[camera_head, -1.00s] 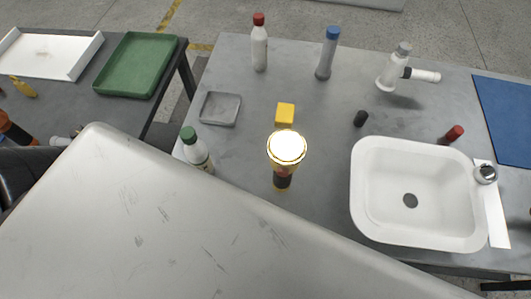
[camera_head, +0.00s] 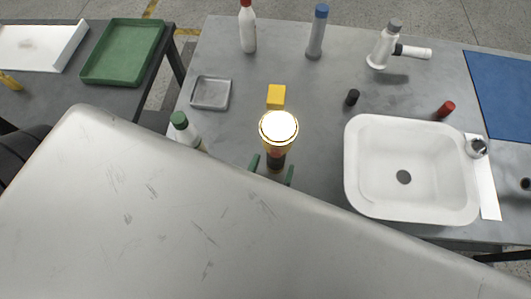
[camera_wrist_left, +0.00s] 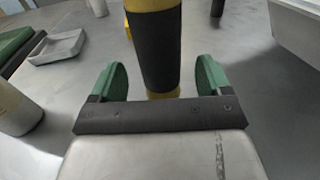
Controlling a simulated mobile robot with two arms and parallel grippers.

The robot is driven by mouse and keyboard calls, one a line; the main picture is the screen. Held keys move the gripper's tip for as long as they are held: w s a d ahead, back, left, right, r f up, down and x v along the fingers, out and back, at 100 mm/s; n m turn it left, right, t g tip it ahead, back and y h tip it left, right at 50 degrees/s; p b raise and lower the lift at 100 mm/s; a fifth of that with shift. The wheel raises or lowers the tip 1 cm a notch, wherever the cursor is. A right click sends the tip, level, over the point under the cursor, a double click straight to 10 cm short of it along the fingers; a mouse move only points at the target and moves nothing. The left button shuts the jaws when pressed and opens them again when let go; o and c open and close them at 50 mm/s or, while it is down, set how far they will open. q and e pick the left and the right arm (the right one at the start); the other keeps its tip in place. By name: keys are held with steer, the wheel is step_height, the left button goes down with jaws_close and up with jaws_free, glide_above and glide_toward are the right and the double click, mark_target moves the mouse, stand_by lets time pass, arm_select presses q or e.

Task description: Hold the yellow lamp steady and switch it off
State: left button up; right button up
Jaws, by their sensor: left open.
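The yellow lamp (camera_head: 279,131) stands upright on the grey table, its round top glowing bright white. Its black grip band (camera_wrist_left: 156,50) shows large in the left wrist view, with yellow above and below. My left gripper (camera_head: 272,169) is open, its green fingertips on either side of the lamp's lower part in the head view. In the left wrist view, the open fingers (camera_wrist_left: 161,78) flank the black band, with gaps on both sides. The lamp's base is partly hidden in the head view. My right gripper is not in view.
A yellow block (camera_head: 276,96) lies just behind the lamp. A green-capped bottle (camera_head: 186,130) and grey tray (camera_head: 210,93) are to its left. A white sink (camera_head: 403,211) is to its right. A large pale scratched shell hides the table's front.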

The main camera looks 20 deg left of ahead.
arm_select(q)
steer(key=shift+w+a, duration=0.15)
steer(key=shift+w, duration=1.3)
steer(key=shift+c, duration=0.2)
steer(key=c, duration=0.9)
steer(key=shift+c, duration=0.7)
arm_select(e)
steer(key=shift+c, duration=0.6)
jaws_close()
arm_select(q)
steer(key=shift+s, duration=0.1)
stand_by(0.5)
